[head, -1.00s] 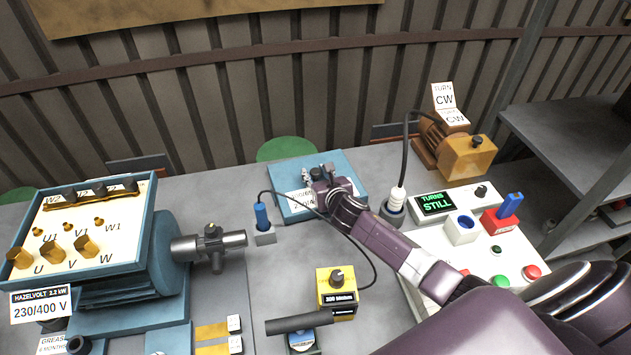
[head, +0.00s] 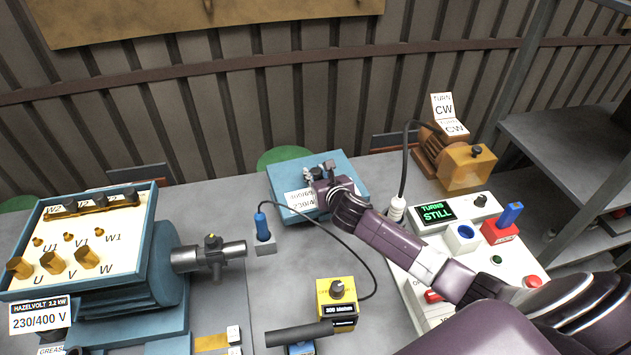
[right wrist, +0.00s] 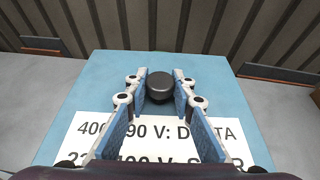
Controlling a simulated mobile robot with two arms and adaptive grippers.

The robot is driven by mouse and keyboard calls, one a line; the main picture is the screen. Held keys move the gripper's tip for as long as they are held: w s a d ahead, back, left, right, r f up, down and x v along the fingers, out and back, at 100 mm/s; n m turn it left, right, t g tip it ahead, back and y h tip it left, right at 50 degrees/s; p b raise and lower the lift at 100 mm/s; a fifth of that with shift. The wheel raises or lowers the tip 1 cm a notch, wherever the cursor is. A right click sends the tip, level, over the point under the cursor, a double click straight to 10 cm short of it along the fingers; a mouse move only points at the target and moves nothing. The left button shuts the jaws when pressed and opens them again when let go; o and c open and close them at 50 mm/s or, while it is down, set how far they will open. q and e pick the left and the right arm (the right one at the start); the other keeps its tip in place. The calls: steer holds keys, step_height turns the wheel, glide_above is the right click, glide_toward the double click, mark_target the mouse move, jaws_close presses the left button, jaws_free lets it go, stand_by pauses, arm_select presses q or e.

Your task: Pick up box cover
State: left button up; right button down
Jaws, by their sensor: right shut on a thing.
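The box cover (head: 350,180) is a flat blue plate with a white voltage label and a dark knob, at the back middle of the bench. My right gripper (head: 322,176) is over it and shut on its knob. In the right wrist view, the dark round knob (right wrist: 159,86) sits between the two blue-padded fingers of my right gripper (right wrist: 160,78). The blue cover (right wrist: 85,88) lies below with its label partly hidden by the fingers. The cover looks slightly raised from the bench. My left gripper is not in view.
A blue motor (head: 150,255) with an open terminal box stands at the left. A blue-plugged sensor (head: 264,240) and a yellow meter (head: 336,290), joined by a cable, are in front of the cover. A control panel (head: 420,250) and orange motor (head: 465,165) are at the right.

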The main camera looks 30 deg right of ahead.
step_height(320, 180, up, 16)
steer(key=shift+b, duration=0.4)
steer(key=shift+r, duration=0.15)
